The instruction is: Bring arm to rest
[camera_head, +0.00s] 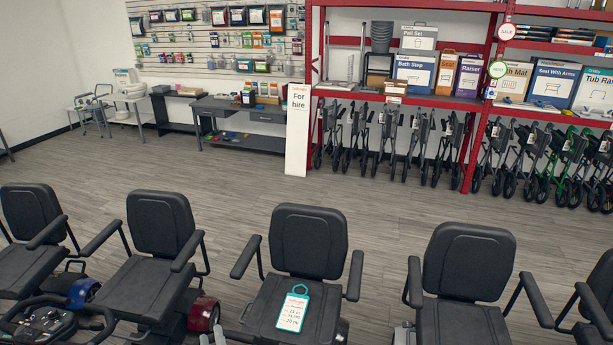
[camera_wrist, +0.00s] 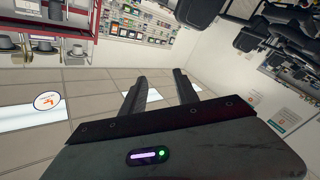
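My gripper (camera_wrist: 160,88) shows in the wrist view with its two dark fingers apart and nothing between them. It is open and touches nothing that I can see. The wrist view looks upside down, with ceiling tiles behind the fingers. I cannot clearly make out my arm in the head view. A teal-framed tag (camera_head: 292,312) lies on the seat of the middle scooter (camera_head: 307,240) in the head view.
Black scooter seats with armrests stand in a row across the front, including one at left (camera_head: 160,222) and one at right (camera_head: 468,262). Behind them is open wooden floor (camera_head: 250,180). A red rack (camera_head: 410,98), a "For hire" sign (camera_head: 298,130) and a grey table (camera_head: 240,107) stand behind.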

